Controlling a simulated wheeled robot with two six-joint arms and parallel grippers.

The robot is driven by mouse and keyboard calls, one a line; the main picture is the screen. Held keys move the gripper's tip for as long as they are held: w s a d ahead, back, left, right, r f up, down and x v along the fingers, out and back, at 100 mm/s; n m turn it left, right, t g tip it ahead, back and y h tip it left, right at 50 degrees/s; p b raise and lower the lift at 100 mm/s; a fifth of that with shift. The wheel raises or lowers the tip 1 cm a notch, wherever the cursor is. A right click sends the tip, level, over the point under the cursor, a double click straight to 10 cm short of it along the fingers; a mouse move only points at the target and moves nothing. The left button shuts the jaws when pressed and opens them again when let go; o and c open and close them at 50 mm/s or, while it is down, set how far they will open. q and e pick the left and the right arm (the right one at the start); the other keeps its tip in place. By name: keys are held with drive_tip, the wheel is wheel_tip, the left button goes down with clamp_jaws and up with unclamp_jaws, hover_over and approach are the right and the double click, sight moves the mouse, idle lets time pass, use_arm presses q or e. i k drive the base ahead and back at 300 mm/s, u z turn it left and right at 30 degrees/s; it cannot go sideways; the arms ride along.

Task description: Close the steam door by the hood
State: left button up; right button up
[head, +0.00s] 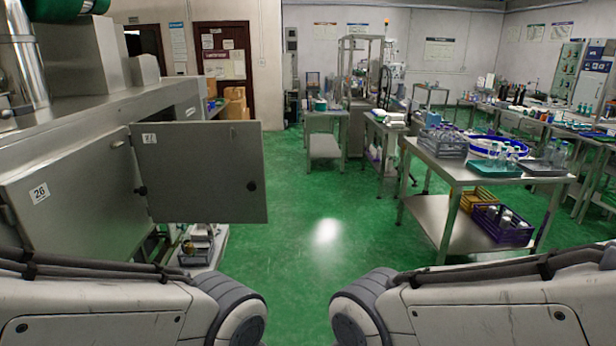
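A grey metal steam door (206,172) hangs on the large steel machine at the left. It is swung open, sticking out to the right over the floor. It has a white number label near its top left and a dark round latch near its right edge. Beside it, a closed panel (70,205) labelled 26 covers the nearer part of the machine. The machine's steel hood (90,95) runs above both. My two arms come in at the bottom left and bottom right. Both grippers are out of view, so their hold on anything is hidden.
A steel table (455,170) with bottles, trays and crates stands at the right. More workbenches stand behind it. The green floor (320,235) in the middle is clear. A low shelf (205,250) with small items sits below the door.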

sight(191, 172)
drive_tip(key=z, duration=0.6)
drive_tip(key=k, duration=1.05)
drive_tip(key=u, duration=0.95)
drive_tip(key=i, duration=1)
drive_tip(key=z, duration=0.6)
drive_tip(key=i, duration=0.95)
drive_tip(key=u, duration=0.3)
